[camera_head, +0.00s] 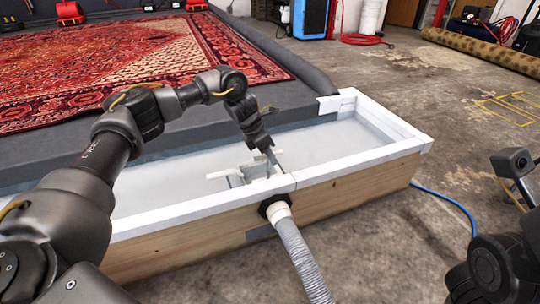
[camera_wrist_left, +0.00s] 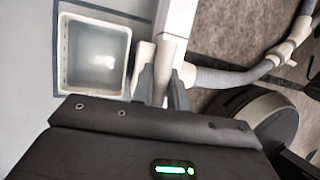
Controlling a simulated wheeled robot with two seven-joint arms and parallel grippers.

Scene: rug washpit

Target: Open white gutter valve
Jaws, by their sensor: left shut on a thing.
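The white gutter valve (camera_head: 258,168) sits inside the white-lined gutter, against its front wall where the hose comes out. My left gripper (camera_head: 274,158) reaches down to it from above. In the left wrist view the two dark fingers (camera_wrist_left: 164,90) are shut on a white upright part of the valve (camera_wrist_left: 168,52), which looks like its handle. The fingers hide much of this part, and I cannot tell how far it is turned. My right gripper is not in view; only part of my right arm shows at the right edge.
The gutter's white rim (camera_head: 365,155) runs along its wooden front. A grey ribbed hose (camera_head: 301,262) leaves through a black fitting (camera_head: 275,203). A red rug (camera_head: 120,62) lies behind; a blue hose (camera_head: 449,199) lies at right.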

